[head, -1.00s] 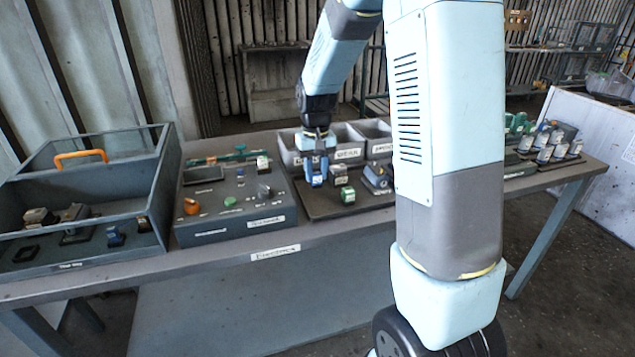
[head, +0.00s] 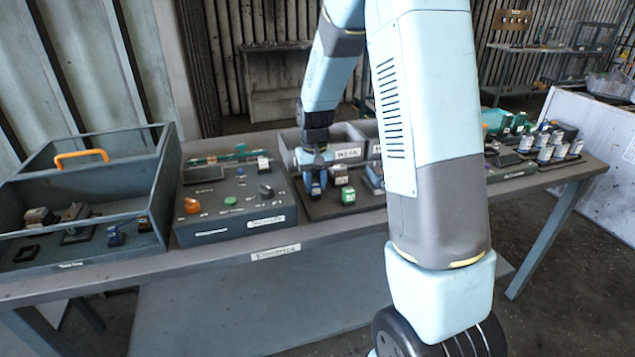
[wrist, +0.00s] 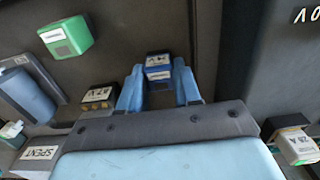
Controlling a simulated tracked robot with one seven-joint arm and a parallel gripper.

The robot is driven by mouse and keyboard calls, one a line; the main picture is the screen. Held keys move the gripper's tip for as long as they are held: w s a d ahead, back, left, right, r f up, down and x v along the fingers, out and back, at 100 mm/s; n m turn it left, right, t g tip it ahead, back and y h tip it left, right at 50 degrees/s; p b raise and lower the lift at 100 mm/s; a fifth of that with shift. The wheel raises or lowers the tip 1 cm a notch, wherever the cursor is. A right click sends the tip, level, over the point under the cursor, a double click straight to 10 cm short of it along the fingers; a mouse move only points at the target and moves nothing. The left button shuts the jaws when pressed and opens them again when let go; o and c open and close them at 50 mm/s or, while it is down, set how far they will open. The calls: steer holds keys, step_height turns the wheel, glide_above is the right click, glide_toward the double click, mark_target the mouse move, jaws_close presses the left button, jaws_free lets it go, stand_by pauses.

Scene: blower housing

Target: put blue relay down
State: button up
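The blue relay (wrist: 158,66) is a small block with a dark top and white labels. It sits between the two light-blue fingertips of my gripper (wrist: 159,72) in the wrist view, with a finger close against each side. In the head view my gripper (head: 314,187) points down over the left part of the dark mat (head: 322,211) on the bench. The relay is low, at or just above the mat; I cannot tell whether its underside touches. In the head view the fingers largely hide the relay.
A green block (wrist: 68,36) and a dark block with brass contacts (wrist: 98,97) stand near my gripper. Grey bins (head: 347,152) stand behind the mat. A control box (head: 232,207) is to the left, with an open crate (head: 75,255) beyond it. Bare mat surrounds the relay's far side.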

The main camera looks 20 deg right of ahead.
mark_target(315, 184)
steer(key=o, duration=0.4)
step_height(315, 184, up, 11)
steer(key=s+r+t, duration=0.3)
steer(key=s+r, duration=0.8)
steer(key=s, duration=0.3)
steer(key=s+t, duration=0.1)
steer(key=s, duration=0.3)
steer(key=s+d+r, duration=0.1)
steer(key=s, duration=0.4)
steer(key=s+r+t, duration=0.1)
steer(key=s, duration=0.4)
steer(key=shift+s+d+t, duration=0.2)
steer(key=shift+t, duration=0.1)
